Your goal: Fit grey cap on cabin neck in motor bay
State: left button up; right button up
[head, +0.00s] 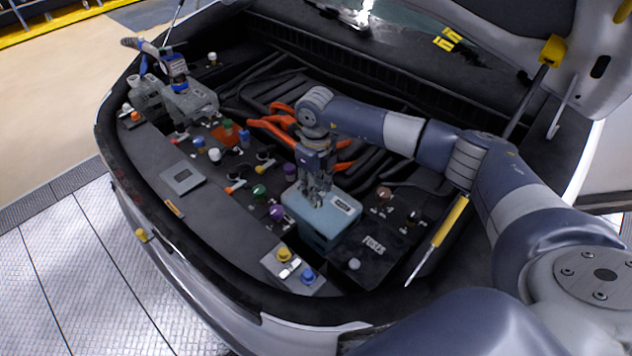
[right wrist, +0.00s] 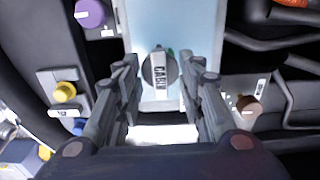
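The grey cap (right wrist: 158,72), with a pale strip lettered like "CABIN", sits over the top of a light blue tank (head: 335,228) in the motor bay. It looks seated there, but the neck beneath it is hidden. A bit of green shows behind its edge. My right gripper (head: 319,200) points down at the tank top. In the right wrist view its two fingers (right wrist: 160,75) stand apart on either side of the cap, with narrow gaps showing, so it looks open around the cap. My left gripper is not in view.
A purple cap (right wrist: 90,13) is left of the tank. Yellow (head: 284,255) and blue (head: 307,275) caps sit on a grey plate near the front. Orange hoses (head: 272,125) run behind.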

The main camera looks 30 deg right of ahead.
grip_shut()
jog(key=c, duration=0.6)
grip_release()
grip_shut()
jog(key=shift+s, duration=0.1)
jog(key=shift+f+m, duration=0.1)
jog(key=shift+m, duration=1.5)
jog(key=shift+m+p, duration=0.4)
jog(key=shift+m, duration=1.2)
